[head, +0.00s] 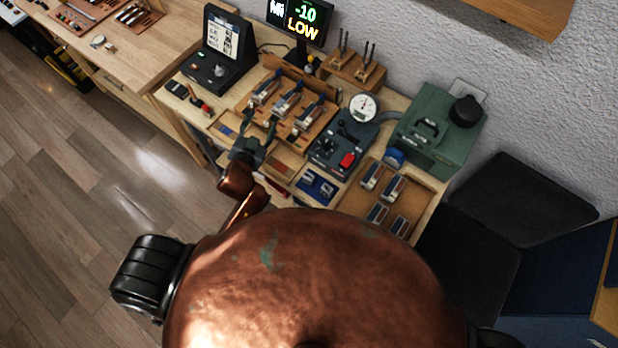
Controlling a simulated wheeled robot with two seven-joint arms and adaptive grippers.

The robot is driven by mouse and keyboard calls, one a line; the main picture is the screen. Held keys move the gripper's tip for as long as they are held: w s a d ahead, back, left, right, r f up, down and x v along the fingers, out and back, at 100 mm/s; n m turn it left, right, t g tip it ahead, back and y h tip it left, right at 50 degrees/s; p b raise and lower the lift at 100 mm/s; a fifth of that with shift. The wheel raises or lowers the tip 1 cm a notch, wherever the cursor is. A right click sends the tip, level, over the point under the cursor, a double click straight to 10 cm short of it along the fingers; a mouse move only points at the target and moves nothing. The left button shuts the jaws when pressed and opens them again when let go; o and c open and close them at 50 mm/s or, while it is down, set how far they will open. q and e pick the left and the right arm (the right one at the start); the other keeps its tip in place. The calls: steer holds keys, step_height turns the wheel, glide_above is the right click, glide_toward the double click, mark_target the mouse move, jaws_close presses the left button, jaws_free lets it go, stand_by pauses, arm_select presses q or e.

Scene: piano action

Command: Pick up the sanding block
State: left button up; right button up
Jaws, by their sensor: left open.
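My left gripper (260,127) is open over the workbench, its fingers pointing toward the wooden rack (303,127) of metal-and-blue parts. I see nothing between its fingers. I cannot single out the sanding block with certainty at this size. Small coloured pieces lie in a shallow wooden tray (223,130) just left of the gripper, and brownish pieces (281,172) lie below right of it. My copper-coloured body and arm hide the bench's near edge. My right gripper is not in view.
A dark device with a dial gauge (363,107) stands right of the rack. A blue tray (317,187) lies nearer. A display (300,20) reads "-10 LOW". Floor (90,185) at left is clear.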

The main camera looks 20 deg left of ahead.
arm_select(q)
steer(key=w+d+r+m+t+h, duration=0.2)
steer(key=w+d+r+m+h, duration=0.1)
steer(key=d+r, duration=0.4)
steer(key=w+d+r+m+t+h, duration=0.2)
steer(key=d+r+m+t, duration=0.15)
steer(key=r, duration=0.45)
steer(key=s+d+r+m+g+h, duration=0.3)
steer(key=d+m+h, duration=0.25)
steer(key=d, duration=0.25)
steer(key=s+d+r+m+g+h, duration=0.3)
steer(key=d+m+h, duration=0.2)
steer(key=d+m, duration=0.15)
steer(key=s+d+r+m+g+h, duration=0.3)
steer(key=d+m+h, duration=0.2)
steer(key=d, duration=0.4)
steer(key=s+d+f+m+g, duration=0.3)
steer(key=s+d+m+g, duration=0.2)
steer(key=g, duration=0.1)
steer(key=m+g+y, duration=0.5)
steer(key=m+y, duration=0.2)
steer(key=y, duration=1.2)
glide_above(309, 176)
step_height(309, 176, down, 26)
steer(key=shift+f, duration=0.15)
step_height(309, 176, down, 7)
steer(key=shift+a+r+p, duration=0.1)
steer(key=shift+r+p, duration=0.05)
steer(key=shift+p, duration=0.6)
steer(key=shift+f, duration=0.45)
